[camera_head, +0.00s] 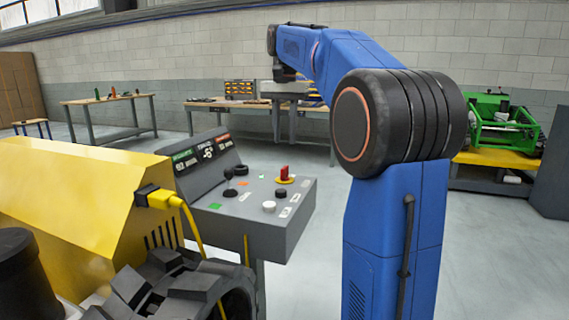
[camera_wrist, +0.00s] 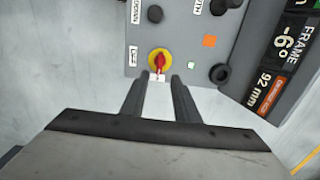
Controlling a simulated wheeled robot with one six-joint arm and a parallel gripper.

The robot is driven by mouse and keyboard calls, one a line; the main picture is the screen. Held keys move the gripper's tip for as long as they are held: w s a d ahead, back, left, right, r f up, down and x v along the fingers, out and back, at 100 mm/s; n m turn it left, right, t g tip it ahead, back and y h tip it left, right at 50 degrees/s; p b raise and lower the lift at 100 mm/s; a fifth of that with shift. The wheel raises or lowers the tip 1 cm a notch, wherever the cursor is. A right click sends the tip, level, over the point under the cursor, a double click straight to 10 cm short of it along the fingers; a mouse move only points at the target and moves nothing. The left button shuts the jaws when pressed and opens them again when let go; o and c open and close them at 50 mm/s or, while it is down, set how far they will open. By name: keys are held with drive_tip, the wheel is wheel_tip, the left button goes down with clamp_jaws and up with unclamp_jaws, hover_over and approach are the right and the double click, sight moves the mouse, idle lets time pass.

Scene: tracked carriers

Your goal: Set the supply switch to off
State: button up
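The supply switch (camera_head: 284,174), a red handle on a round yellow base, stands on the grey sloped control console (camera_head: 268,222). In the wrist view, the switch (camera_wrist: 159,62) lies just beyond my fingertips, centred between them, with its red handle pointing roughly toward my gripper. My gripper (camera_wrist: 158,82) is open and empty, and its two dark fingers are apart. I cannot tell its exact height above the panel. White labels (camera_wrist: 133,58) sit beside and below the switch; their text is hard to read.
A display (camera_head: 203,152) rises behind the panel. A yellow machine (camera_head: 90,200) with a yellow cable stands left of the console.

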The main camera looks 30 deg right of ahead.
sight(285, 167)
wheel_tip(285, 167, down, 9)
drive_tip(key=shift+f, duration=0.15)
drive_tip(key=shift+c, duration=0.7)
clamp_jaws()
